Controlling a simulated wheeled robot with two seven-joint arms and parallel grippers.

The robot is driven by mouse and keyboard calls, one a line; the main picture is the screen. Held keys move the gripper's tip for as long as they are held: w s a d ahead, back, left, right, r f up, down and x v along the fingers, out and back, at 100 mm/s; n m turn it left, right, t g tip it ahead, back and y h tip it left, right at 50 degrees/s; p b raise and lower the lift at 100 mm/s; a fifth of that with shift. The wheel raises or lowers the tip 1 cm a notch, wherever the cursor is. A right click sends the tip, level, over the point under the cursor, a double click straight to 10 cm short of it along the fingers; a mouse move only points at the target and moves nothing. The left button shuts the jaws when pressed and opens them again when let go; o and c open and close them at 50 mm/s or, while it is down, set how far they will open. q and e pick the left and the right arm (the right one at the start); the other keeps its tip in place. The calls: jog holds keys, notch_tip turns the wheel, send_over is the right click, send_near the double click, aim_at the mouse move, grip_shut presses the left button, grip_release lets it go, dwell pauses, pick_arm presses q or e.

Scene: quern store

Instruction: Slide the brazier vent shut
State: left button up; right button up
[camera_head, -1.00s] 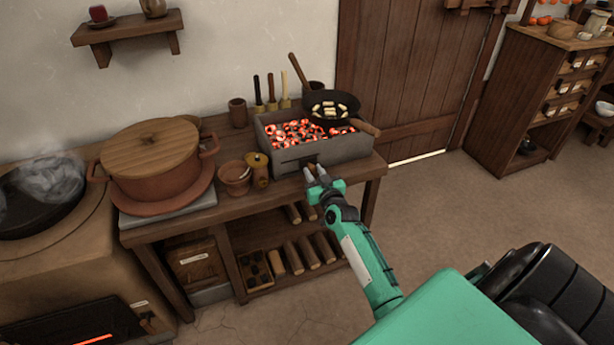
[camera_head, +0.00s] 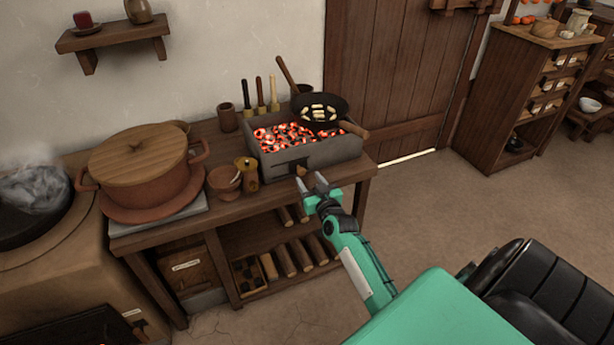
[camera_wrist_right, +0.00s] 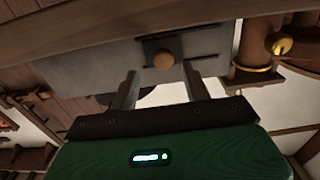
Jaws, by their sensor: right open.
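The brazier (camera_head: 330,155) is a grey box of glowing coals on the wooden bench. Its front has a dark vent slide with a round wooden knob (camera_head: 301,169); the knob also shows in the right wrist view (camera_wrist_right: 163,61). My right gripper (camera_head: 312,181) is open and empty just in front of the brazier's front wall. In the right wrist view its two fingers (camera_wrist_right: 162,82) are spread, with the knob beyond their tips, between them in the picture and apart from them. A dark slot shows beside the knob. My left gripper is out of view.
A black pan (camera_head: 320,108) sits over the coals, its handle jutting right. A pepper-mill-like pot (camera_head: 247,173) and a clay bowl (camera_head: 224,180) stand close left of the brazier. A large lidded pot (camera_head: 142,165) is farther left.

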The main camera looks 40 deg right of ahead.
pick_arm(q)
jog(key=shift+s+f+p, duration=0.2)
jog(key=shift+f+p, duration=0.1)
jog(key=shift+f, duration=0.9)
pick_arm(e)
jog(key=v, duration=1)
jog(key=shift+s, duration=0.35)
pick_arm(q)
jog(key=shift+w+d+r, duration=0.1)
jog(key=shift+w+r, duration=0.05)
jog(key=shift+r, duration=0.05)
